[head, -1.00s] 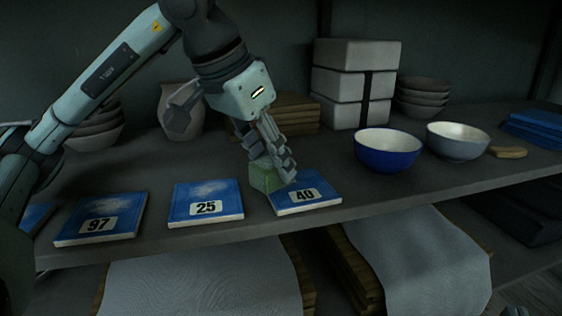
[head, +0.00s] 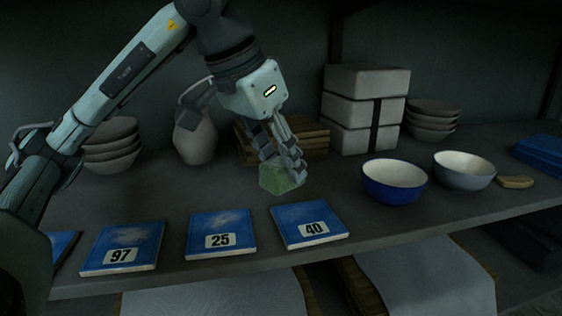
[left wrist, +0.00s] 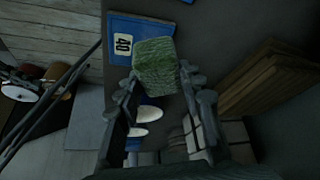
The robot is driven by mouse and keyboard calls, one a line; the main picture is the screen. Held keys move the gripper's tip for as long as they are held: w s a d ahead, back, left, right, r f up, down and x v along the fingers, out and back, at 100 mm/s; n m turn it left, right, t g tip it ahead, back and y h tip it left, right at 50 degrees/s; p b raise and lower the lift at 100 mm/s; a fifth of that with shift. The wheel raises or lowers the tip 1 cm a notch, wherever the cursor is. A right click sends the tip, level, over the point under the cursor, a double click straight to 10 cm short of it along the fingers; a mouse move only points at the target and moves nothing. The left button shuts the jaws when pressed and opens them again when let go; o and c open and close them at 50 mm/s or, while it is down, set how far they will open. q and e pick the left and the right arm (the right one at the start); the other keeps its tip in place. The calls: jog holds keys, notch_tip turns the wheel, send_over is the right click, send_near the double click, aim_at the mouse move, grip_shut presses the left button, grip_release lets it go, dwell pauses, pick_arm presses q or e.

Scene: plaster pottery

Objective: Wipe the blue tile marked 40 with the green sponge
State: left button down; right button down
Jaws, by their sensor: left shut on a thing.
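The blue tile marked 40 (head: 310,215) lies flat near the shelf's front edge, and its blue face shows no pale smudge. My left gripper (head: 287,172) is shut on the green sponge (head: 277,182), just behind and above the tile in the head view. The sponge looks clear of the tile. In the left wrist view the sponge (left wrist: 154,66) sits between the fingertips, and the tile (left wrist: 143,27) with its label shows behind it, partly covered. My right gripper is not in view.
Tiles marked 25 (head: 221,238) and 97 (head: 122,254), both with pale smudges, lie to the left. A blue bowl (head: 394,187) and a grey bowl (head: 464,178) stand to the right. Behind are a vase (head: 195,140), wooden boards (head: 310,138) and white boxes (head: 352,110).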

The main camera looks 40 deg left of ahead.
aim_at(281, 162)
pick_arm(q)
jog(key=shift+r, duration=0.1)
jog(key=shift+r+p, duration=1.2)
jog(key=shift+r, duration=0.25)
jog(key=shift+s+f, duration=0.1)
